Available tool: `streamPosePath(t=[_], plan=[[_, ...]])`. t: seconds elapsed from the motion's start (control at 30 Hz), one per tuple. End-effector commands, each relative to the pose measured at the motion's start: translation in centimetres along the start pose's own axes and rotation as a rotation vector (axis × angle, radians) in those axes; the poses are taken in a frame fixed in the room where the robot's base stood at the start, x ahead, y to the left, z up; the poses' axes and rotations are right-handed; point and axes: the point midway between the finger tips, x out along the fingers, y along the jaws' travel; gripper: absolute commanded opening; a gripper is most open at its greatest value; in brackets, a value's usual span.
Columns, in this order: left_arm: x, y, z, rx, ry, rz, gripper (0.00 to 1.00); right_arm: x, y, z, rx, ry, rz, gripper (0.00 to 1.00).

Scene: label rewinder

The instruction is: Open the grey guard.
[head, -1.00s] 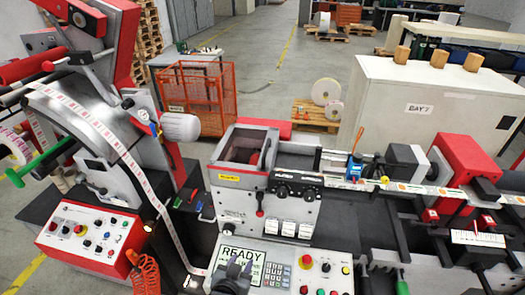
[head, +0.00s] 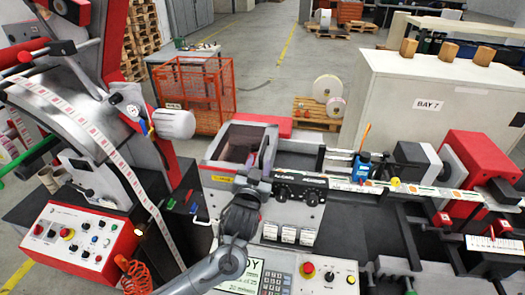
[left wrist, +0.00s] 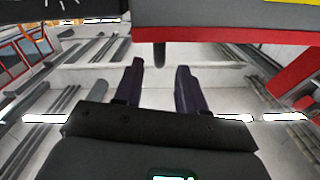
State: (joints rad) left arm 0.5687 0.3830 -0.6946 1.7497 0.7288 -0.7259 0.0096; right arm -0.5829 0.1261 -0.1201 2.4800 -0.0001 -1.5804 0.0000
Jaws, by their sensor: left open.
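The grey guard (head: 222,168) is the box-like cover with a red front edge and yellow label on the middle machine. It looks down. In the left wrist view its grey face (left wrist: 225,14) and red edge fill the top. A dark handle peg (left wrist: 160,55) hangs below that edge. My left gripper (head: 258,180) is in front of the guard's right side and hides the handle in the head view. In the left wrist view its two purple fingers (left wrist: 160,82) are open and empty, with the peg lined up between their tips. Contact cannot be told. My right gripper is not in view.
A black knob panel (head: 300,190) is just right of my gripper. A lit display and button panel (head: 305,272) lies below. The label web (head: 135,185) and red control box (head: 78,240) are left. A blue device (head: 362,167) stands on the rail at right.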

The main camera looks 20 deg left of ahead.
Motion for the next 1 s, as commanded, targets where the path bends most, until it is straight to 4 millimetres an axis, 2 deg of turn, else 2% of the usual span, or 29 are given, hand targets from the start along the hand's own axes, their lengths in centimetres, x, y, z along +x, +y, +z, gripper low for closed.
streamPosePath(t=[0.2, 0.4, 0.87, 1.0], plan=[[3.5, -0.1, -0.2, 0.000, 0.000, -0.001, 0.40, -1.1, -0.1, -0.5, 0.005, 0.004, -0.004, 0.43], [5.4, 0.0, -0.1, 0.000, 0.000, 0.001, 0.40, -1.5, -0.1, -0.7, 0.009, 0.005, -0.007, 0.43], [6.2, 0.1, 0.1, -0.001, -0.001, 0.002, 0.40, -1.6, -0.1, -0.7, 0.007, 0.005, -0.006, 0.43], [6.2, 0.0, 0.0, -0.001, -0.001, 0.001, 0.20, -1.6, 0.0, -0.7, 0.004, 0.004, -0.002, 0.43]])
